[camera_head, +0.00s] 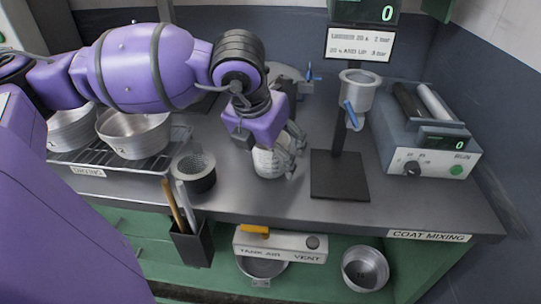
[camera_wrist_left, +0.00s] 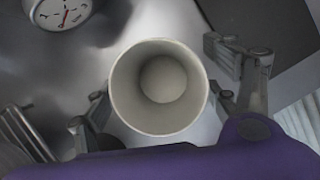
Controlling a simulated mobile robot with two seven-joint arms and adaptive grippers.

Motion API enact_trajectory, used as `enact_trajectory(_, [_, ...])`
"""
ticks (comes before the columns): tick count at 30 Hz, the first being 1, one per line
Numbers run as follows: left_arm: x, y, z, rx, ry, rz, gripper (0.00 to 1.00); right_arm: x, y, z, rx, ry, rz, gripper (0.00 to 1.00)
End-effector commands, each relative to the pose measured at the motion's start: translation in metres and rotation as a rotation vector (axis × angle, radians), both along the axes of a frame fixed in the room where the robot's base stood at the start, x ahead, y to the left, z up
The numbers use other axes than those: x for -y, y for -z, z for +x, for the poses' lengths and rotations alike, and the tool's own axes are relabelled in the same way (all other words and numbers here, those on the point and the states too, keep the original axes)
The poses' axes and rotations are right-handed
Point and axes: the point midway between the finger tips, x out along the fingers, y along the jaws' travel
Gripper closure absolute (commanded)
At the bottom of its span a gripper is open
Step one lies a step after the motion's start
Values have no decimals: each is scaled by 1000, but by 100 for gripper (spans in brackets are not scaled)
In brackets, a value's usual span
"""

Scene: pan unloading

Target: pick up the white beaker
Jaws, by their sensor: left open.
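The white beaker (camera_head: 266,163) stands upright on the grey bench, partly hidden by my left gripper in the head view. In the left wrist view I look down into the open, empty beaker (camera_wrist_left: 158,88). My left gripper (camera_head: 284,150) is open, with its fingers around the beaker. In the left wrist view the left gripper (camera_wrist_left: 165,100) has one finger on each side of the beaker, with the left finger close to the wall; I cannot tell whether either touches. My right gripper is not in view.
A black-based stand with a metal cup (camera_head: 357,88) is just right of the beaker. A mesh-lined cup (camera_head: 194,170) and a tool holder (camera_head: 191,241) are to its left. Metal pans (camera_head: 135,133) sit on a rack. A roller machine (camera_head: 430,130) stands at the right. A dial gauge (camera_wrist_left: 60,12) is nearby.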

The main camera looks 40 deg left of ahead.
Motion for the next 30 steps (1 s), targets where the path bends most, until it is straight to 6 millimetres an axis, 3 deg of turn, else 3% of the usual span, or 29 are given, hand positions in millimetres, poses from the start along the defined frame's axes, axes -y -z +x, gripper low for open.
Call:
enact_trajectory(7, [0, 1, 1, 1, 0, 0, 23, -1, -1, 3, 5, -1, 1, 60])
enact_trajectory(18, [0, 1, 0, 0, 0, 0, 71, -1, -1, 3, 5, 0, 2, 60])
enact_trajectory(30, [0, -1, 1, 1, 0, 0, 71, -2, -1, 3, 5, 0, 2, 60])
